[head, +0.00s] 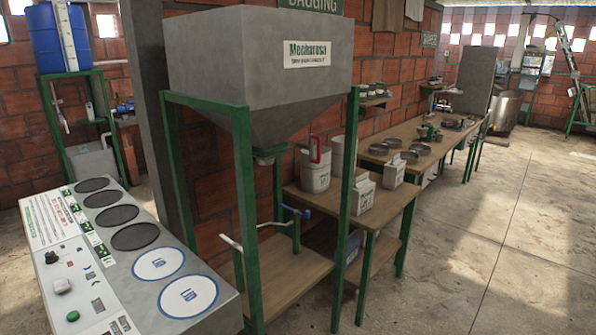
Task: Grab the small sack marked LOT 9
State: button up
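I cannot make out a sack marked LOT 9. Two small pale bag-like items stand on the wooden bench behind the green hopper frame: a nearer one (361,197) and a farther one (393,175). Each carries a small dark mark too small to read. A white container with a red handle (316,178) stands to their left, partly covering another pale container (343,152). The nearer bag-like item is close to the frame's right front post. My gripper is not in the head view.
A grey hopper (250,60) on a green frame (243,200) stands in front of the bench (392,205). A control panel with round discs (187,296) fills the lower left. A longer table (440,150) with round pans continues behind. Concrete floor (500,250) is open at right.

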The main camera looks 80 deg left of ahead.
aim_at(394, 170)
jog(key=u, duration=0.8)
jog(key=i, duration=0.45)
jog(key=u, duration=1.4)
jog(key=i, duration=1.7)
